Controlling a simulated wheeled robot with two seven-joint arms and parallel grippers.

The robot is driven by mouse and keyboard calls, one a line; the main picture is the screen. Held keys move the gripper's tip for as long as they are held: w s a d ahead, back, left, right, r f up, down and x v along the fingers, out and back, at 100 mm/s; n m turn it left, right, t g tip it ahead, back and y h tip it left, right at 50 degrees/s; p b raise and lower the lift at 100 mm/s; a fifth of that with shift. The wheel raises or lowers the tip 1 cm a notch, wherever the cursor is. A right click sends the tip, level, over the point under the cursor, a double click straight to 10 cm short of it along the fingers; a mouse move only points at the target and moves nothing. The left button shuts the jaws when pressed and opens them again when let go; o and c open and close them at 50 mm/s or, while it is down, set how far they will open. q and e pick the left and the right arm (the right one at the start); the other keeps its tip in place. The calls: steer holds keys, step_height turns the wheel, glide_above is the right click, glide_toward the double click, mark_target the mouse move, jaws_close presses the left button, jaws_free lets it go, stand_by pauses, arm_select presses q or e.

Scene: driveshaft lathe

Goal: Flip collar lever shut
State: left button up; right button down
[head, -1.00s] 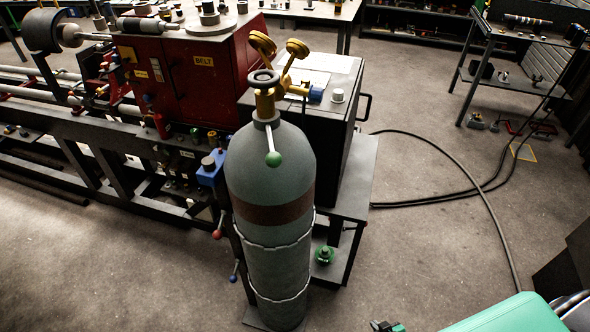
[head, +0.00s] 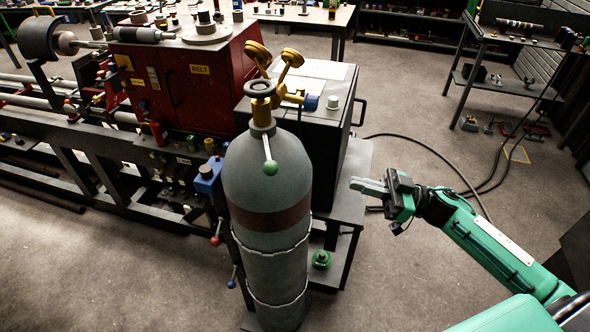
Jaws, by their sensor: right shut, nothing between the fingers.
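A grey gas cylinder (head: 270,180) stands upright in the middle of the head view, with a brass valve and gauges on top. A lever with a green ball end (head: 270,167) hangs down from the valve's collar area against the cylinder's shoulder. My right gripper (head: 356,186) reaches in from the right, its grey fingers pointing left and closed together with nothing held. It is apart from the cylinder and the lever, to their right in the picture. My left gripper does not show.
A dark cabinet (head: 317,104) with a shelf stands right behind the cylinder. The red lathe headstock (head: 185,72) is at the left. A black cable (head: 425,148) lies on the floor. The floor right of the cylinder is mostly open.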

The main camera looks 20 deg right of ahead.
steer(key=shift+s+a+r+n+g, duration=0.3)
steer(key=shift+s+a+r+g, duration=0.05)
steer(key=shift+s+r+g, duration=0.15)
steer(key=shift+s+a+r+n+g, duration=0.3)
steer(key=shift+s+r+g, duration=0.1)
steer(key=shift+r, duration=0.1)
steer(key=shift+w, duration=0.1)
steer(key=p, duration=0.6)
glide_toward(269, 149)
steer(key=s+a, duration=0.3)
steer(key=a, duration=0.3)
steer(key=shift+r, duration=0.25)
